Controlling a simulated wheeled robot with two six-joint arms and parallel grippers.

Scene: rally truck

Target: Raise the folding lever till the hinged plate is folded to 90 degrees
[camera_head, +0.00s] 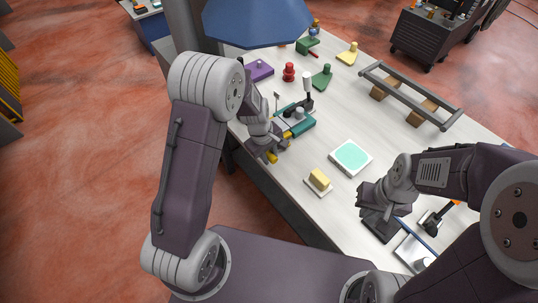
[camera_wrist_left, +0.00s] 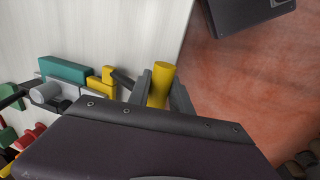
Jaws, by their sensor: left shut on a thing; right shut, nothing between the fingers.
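The folding device stands near the table's left edge, with a teal base (camera_head: 302,127) and grey parts on top. In the left wrist view its teal part (camera_wrist_left: 65,69) and a yellow block (camera_wrist_left: 107,78) show. My left gripper (camera_head: 271,154) is shut on the yellow cylindrical grip of the folding lever (camera_wrist_left: 161,76), which sticks out past the table edge. In the left wrist view the grip sits between the two fingers (camera_wrist_left: 160,95). The hinged plate is partly hidden, and I cannot tell its angle. My right gripper (camera_head: 378,222) is shut and empty over the table's near right.
A yellow block on a white pad (camera_head: 319,181) and a white tray with a mint top (camera_head: 351,157) lie right of the device. Red (camera_head: 289,72), green (camera_head: 322,77) and purple (camera_head: 259,70) items stand behind it. A grey rail (camera_head: 408,95) lies at the back right.

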